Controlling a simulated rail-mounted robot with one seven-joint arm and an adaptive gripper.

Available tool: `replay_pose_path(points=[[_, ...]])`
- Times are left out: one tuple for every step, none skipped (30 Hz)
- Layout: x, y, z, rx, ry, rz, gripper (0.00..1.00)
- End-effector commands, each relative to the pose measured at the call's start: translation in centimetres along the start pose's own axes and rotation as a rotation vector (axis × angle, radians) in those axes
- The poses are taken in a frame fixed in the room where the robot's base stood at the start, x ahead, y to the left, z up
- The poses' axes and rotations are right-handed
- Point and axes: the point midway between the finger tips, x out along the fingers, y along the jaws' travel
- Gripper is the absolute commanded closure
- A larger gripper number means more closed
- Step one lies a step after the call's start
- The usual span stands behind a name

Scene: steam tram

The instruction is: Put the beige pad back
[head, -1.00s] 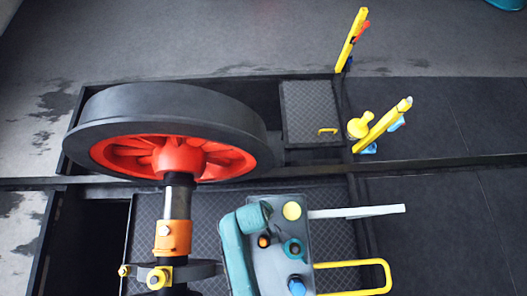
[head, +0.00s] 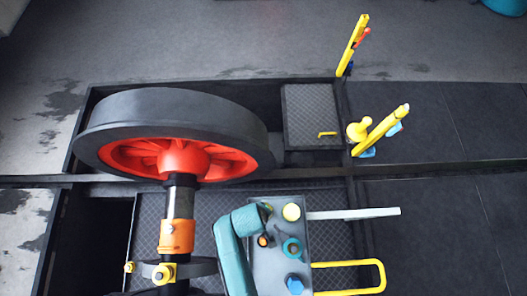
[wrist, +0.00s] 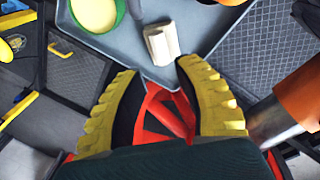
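The beige pad (wrist: 161,43) is a small pale block in the wrist view. It lies on the grey tray (wrist: 215,48), near the tray's edge and beside a green-rimmed round holder with a cream disc (wrist: 95,12). My gripper (wrist: 157,68) has yellow ridged fingers, spread apart with nothing between them. The pad is just beyond the fingertips, apart from them. In the head view my teal arm reaches over the tray (head: 268,268); the pad cannot be made out there.
The large black wheel with a red centre (head: 180,160) stands left of the tray on a dark axle with an orange collar (head: 177,236). A yellow handle (head: 382,275) sticks out at right. Yellow posts (head: 352,45) stand behind. Blue, orange and teal items occupy the tray.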

Motion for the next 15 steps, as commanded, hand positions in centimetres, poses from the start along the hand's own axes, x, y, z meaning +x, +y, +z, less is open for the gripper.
replay_pose_path(points=[[-1.9, 0.1, -0.1, -0.001, 0.002, 0.001, 0.67], [-2.5, 0.1, 0.0, -0.001, 0.001, 0.000, 0.67], [-3.2, 0.1, 0.0, -0.001, 0.001, 0.000, 0.67], [-3.6, 0.1, 0.0, -0.001, 0.001, 0.000, 0.67], [-4.0, 0.1, 0.0, -0.001, 0.001, 0.000, 0.67], [-4.4, 0.0, 0.0, -0.001, 0.001, 0.000, 0.67], [-4.6, 0.0, 0.0, -0.002, 0.000, 0.000, 0.67], [-4.8, 0.0, 0.0, -0.002, -0.001, 0.000, 0.67], [-4.9, 0.0, 0.0, -0.001, -0.001, -0.001, 0.67], [-5.0, 0.0, 0.0, -0.001, -0.001, -0.001, 0.67], [-5.0, 0.0, 0.0, -0.001, -0.001, -0.001, 0.67], [-5.0, 0.0, 0.0, -0.001, -0.001, -0.001, 0.67], [-5.0, 0.0, 0.0, -0.001, -0.001, -0.001, 0.67], [-4.9, 0.0, 0.0, -0.001, -0.001, -0.001, 0.67], [-4.9, 0.0, 0.0, 0.000, 0.000, 0.000, 0.67]])
